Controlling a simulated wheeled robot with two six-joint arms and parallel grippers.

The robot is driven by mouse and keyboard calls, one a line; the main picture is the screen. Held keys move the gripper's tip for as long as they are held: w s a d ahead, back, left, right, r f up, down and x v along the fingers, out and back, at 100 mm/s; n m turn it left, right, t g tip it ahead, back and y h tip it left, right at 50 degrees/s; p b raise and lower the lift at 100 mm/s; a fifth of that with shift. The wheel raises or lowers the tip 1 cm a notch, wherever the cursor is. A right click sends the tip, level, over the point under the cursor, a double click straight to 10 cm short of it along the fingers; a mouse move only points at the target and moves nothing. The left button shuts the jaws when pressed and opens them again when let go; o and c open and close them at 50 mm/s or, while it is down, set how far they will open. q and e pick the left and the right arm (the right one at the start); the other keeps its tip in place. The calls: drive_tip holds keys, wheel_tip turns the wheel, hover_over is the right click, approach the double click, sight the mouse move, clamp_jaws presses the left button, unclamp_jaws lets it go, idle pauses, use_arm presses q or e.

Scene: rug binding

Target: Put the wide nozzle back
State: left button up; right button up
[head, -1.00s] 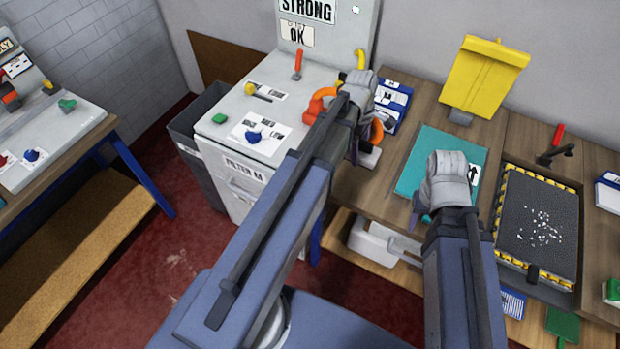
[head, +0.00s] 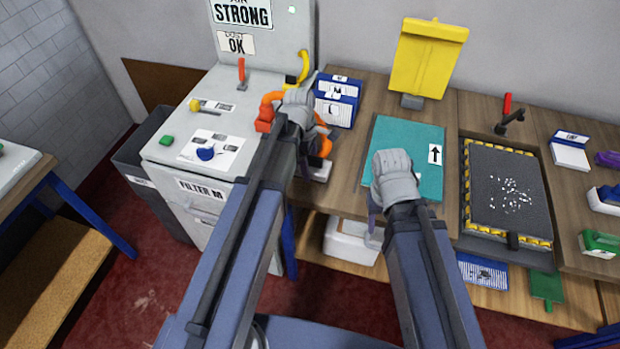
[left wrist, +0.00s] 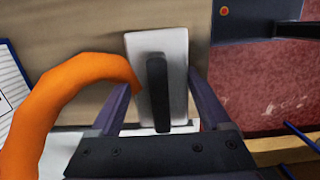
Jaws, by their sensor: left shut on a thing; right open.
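My left gripper (head: 318,148) is at the left end of the wooden table, beside the grey machine. In the left wrist view its fingers (left wrist: 160,95) are shut on a pale flat block with a black bar (left wrist: 175,75), which I take to be the wide nozzle. Its pale end (head: 321,172) shows below the gripper in the head view. An orange curved hose (left wrist: 50,105) passes close beside the fingers, and it loops around the gripper in the head view (head: 270,103). My right gripper (head: 374,215) is open at the front-left edge of the teal mat (head: 405,135), its fingers partly hidden.
The grey machine (head: 180,125) carries coloured knobs and levers. Blue boxes (head: 337,100) stand just behind my left gripper. A yellow stand (head: 428,60) is at the back. A dark yellow-edged tray (head: 505,190) is to the right. A white container (head: 350,240) sits below the table.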

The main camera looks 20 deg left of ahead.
use_arm(q)
drive_tip(key=shift+f+b, duration=1.8)
drive_tip(key=shift+f, duration=0.1)
drive_tip(key=shift+f, duration=0.15)
drive_tip(key=o, duration=1.1)
drive_tip(key=shift+o, duration=0.2)
drive_tip(key=r+p, duration=0.4)
drive_tip(key=a+r+p, duration=0.1)
drive_tip(key=r+p, duration=0.7)
drive_tip(key=shift+a+r, duration=0.2)
drive_tip(key=shift+r, duration=0.05)
drive_tip(key=s+d+m+y, duration=0.2)
drive_tip(key=s+d+m, duration=0.9)
drive_tip(key=m, duration=1)
drive_tip(key=shift+s+d+y, duration=0.3)
drive_tip(key=shift+s, duration=1.35)
